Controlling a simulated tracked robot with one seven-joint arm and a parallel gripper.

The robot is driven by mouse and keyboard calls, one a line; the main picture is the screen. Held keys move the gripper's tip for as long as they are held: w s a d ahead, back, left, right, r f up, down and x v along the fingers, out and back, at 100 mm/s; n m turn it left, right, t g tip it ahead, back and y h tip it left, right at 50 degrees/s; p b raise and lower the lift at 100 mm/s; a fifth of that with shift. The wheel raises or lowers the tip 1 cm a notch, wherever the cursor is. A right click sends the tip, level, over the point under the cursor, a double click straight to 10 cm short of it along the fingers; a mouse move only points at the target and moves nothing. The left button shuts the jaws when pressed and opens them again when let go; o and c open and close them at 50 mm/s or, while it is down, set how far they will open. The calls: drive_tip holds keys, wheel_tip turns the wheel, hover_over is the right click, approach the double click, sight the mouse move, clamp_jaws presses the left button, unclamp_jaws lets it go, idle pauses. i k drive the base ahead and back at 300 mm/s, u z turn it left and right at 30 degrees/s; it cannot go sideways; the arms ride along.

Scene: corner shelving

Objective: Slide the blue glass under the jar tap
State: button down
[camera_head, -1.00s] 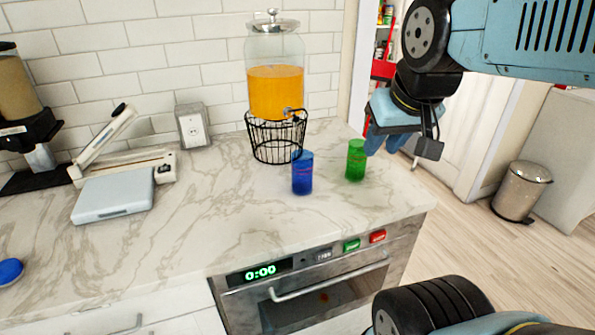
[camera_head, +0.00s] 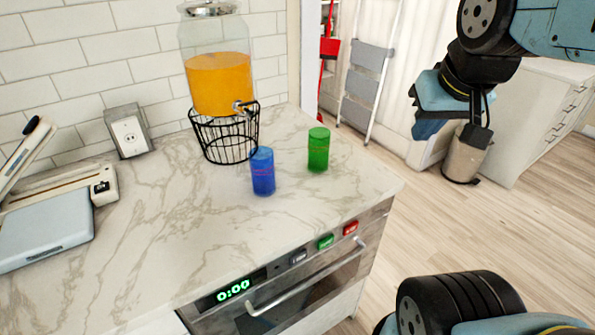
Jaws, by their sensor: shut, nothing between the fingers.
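The blue glass (camera_head: 263,172) stands upright on the marble counter, in front of and slightly right of the jar's wire stand. The glass jar (camera_head: 218,82) of orange drink sits on a black wire stand (camera_head: 228,140). Its tap (camera_head: 243,107) sticks out at the lower right of the jar, above and behind the blue glass. The green glass (camera_head: 318,150) stands upright to the right of the blue one. My gripper (camera_head: 430,128) is shut and empty, in the air to the right of the counter, clear of both glasses. Its fingertips are partly hidden by its body.
A paper trimmer and a grey scale (camera_head: 45,235) lie at the counter's left. An oven (camera_head: 290,285) is below the counter's front edge. A bin (camera_head: 464,155) and a stepladder (camera_head: 366,80) stand beyond on the floor.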

sight(263, 172)
drive_tip(key=z, duration=0.95)
drive_tip(key=k, duration=2.1)
drive_tip(key=u, duration=1.25)
drive_tip(key=i, duration=1)
